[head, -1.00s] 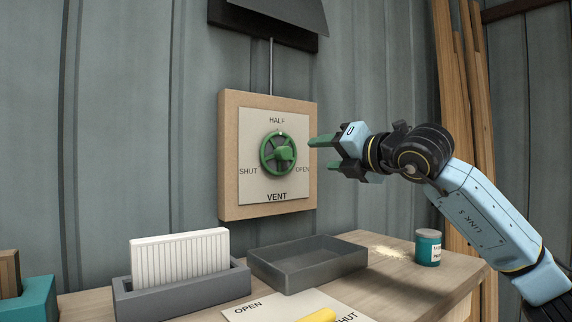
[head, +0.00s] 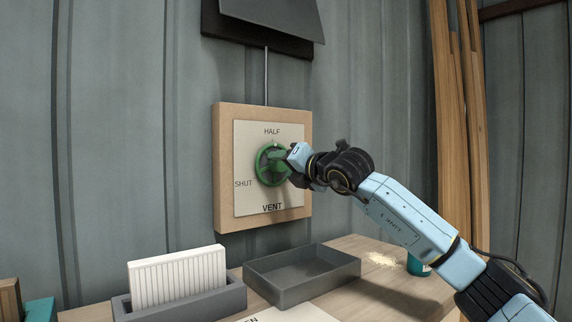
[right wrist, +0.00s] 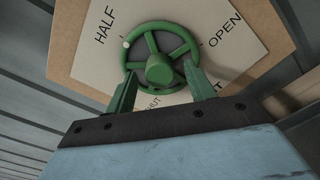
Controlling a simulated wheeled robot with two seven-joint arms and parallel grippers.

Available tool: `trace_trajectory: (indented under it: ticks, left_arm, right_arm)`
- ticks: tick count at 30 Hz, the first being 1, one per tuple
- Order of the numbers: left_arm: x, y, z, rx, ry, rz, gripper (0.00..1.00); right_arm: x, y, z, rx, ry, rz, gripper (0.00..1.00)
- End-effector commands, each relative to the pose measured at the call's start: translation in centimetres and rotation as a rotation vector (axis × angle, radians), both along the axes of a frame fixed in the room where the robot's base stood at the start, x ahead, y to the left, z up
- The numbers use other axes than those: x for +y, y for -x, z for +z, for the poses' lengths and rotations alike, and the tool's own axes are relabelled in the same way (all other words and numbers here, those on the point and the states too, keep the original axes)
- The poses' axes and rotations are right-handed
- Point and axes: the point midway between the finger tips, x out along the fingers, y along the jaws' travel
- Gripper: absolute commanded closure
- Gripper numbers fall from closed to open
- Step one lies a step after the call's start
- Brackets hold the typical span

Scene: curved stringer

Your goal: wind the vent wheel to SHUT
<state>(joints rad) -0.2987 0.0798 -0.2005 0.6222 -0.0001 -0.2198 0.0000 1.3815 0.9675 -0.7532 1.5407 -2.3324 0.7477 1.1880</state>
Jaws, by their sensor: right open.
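The green spoked vent wheel (head: 263,166) is on a pale label plate (head: 246,200) on the wall. Its white mark points near HALF in the head view, and the mark also shows by HALF on the wheel in the right wrist view (right wrist: 144,28). My right gripper (head: 284,162) is at the wheel, covering its right side and the OPEN label. In the right wrist view its open green fingers (right wrist: 160,82) stand on either side of the hub, over the wheel's near part. Whether they touch it cannot be told. My left gripper is out of view.
The plate sits on a wooden board (head: 221,150). Below, the bench holds an empty grey tray (head: 300,289), a grey holder (head: 205,304) with a white ribbed panel (head: 178,279), and a teal jar (head: 416,266) partly behind my arm. Wooden planks (head: 455,140) lean at right.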

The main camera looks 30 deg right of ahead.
Motion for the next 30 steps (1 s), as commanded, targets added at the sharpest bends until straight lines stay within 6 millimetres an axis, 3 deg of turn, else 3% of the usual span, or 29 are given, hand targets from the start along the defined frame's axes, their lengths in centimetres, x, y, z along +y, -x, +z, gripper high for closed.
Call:
trace_trajectory:
  ticks: [4, 14, 23, 30]
  left_arm:
    - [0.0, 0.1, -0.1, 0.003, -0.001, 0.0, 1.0]
    - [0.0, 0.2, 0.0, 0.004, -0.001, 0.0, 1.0]
    - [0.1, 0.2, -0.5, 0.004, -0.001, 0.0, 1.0]
    - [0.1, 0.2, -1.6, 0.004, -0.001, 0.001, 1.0]
  right_arm:
    - [0.0, 0.0, 0.0, 0.0, 0.0, 0.0, 0.49]
    - [0.0, 0.0, 0.0, 0.001, 0.0, 0.0, 0.91]
    - [0.0, 0.0, -0.2, -0.001, 0.038, 0.001, 0.91]
    - [0.1, 0.0, -0.3, -0.012, 0.174, 0.001, 0.91]
